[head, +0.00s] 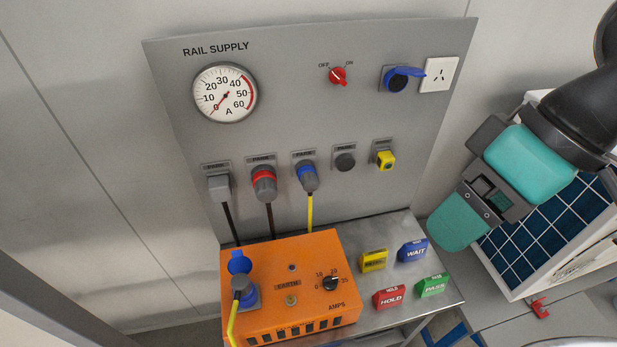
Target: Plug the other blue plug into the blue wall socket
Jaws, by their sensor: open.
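The blue wall socket (397,83) is at the upper right of the grey panel, its blue lid swung open to the right. One grey plug with a blue band (307,176) sits in the panel's lower row, with a yellow cable hanging down behind the orange box. Another grey-and-blue plug (242,288) sits at the blue-lidded inlet on the orange box's left side; its yellow cable runs off the bottom edge. My gripper (457,222), teal and grey, is at the right, apart from the panel and both plugs. It is open, with nothing seen in it; one finger is largely hidden.
The orange box (320,255) stands on a metal shelf (425,306). Yellow (373,260), blue WAIT (412,250), red HOLD (389,297) and green PASS (432,285) blocks sit to its right. A red-banded plug (264,183) is beside the panel's blue one. A solar panel (555,235) stands behind my arm.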

